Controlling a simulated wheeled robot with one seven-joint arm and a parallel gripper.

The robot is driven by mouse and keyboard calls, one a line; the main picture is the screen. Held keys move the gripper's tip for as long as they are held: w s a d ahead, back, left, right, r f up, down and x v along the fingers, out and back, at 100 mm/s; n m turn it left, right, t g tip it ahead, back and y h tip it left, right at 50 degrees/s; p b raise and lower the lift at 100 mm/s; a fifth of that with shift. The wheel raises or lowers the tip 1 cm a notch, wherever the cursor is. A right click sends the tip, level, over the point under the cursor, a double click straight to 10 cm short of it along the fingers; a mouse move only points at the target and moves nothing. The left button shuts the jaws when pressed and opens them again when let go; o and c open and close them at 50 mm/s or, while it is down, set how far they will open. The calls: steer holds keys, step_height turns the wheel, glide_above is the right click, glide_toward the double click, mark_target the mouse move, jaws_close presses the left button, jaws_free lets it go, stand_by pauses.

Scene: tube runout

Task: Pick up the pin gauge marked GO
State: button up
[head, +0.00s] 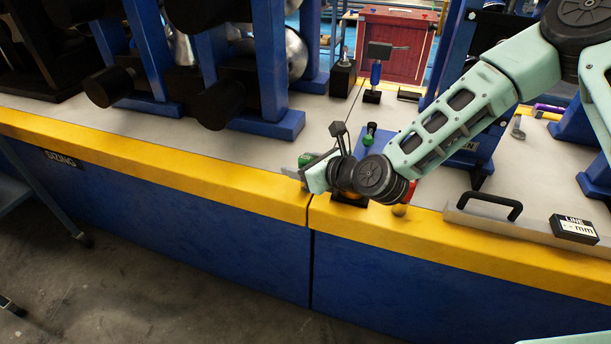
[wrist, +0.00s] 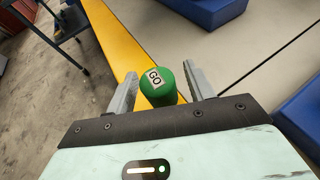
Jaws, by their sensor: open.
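The pin gauge marked GO has a green round top with a white GO label, and it stands between my fingers in the wrist view (wrist: 160,92). In the head view its green top (head: 305,159) shows just beyond my fingers, near the yellow front edge of the bench. My gripper (head: 300,170) is open, with one finger on each side of the gauge in the wrist view (wrist: 160,80). I see a gap on the right side; contact on the left is unclear. The gauge's lower part is hidden.
A red-topped piece (head: 411,191) stands close to my wrist at the bench edge. Blue uprights with black rollers (head: 216,100) stand behind to the left. A plate with a black handle (head: 488,205) lies at the right. Bare bench top (head: 200,140) lies to the left.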

steer(key=shift+w+a+f, duration=0.2)
steer(key=shift+w+a, duration=0.05)
steer(key=shift+w, duration=0.05)
steer(key=shift+c, duration=0.3)
jaws_close()
steer(key=shift+r, duration=0.1)
